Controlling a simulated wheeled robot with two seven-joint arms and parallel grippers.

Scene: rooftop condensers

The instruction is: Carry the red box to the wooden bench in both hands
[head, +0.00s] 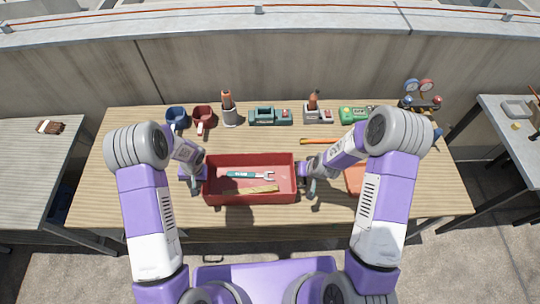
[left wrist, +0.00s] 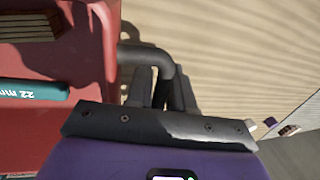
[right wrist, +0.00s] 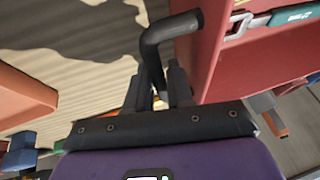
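The red box (head: 250,199) is an open tray at the front middle of the central wooden-topped table (head: 110,192). It holds a teal-handled wrench (head: 245,175) and a wooden-looking piece (head: 263,189). My left gripper (head: 203,172) is at its left end, with fingers closed about the black handle (left wrist: 150,55) in the left wrist view. My right gripper (head: 303,174) is at the right end, with fingers closed about the other black handle (right wrist: 170,27) in the right wrist view. The box looks level; whether it touches the tabletop I cannot tell.
Mugs (head: 203,116), a bottle (head: 229,110) and several tools stand along the back. An orange tray (head: 354,180) lies right of the box. A greyish wood-topped table (head: 35,165) stands left, holding a small brown item (head: 50,127). Another table (head: 507,125) stands right.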

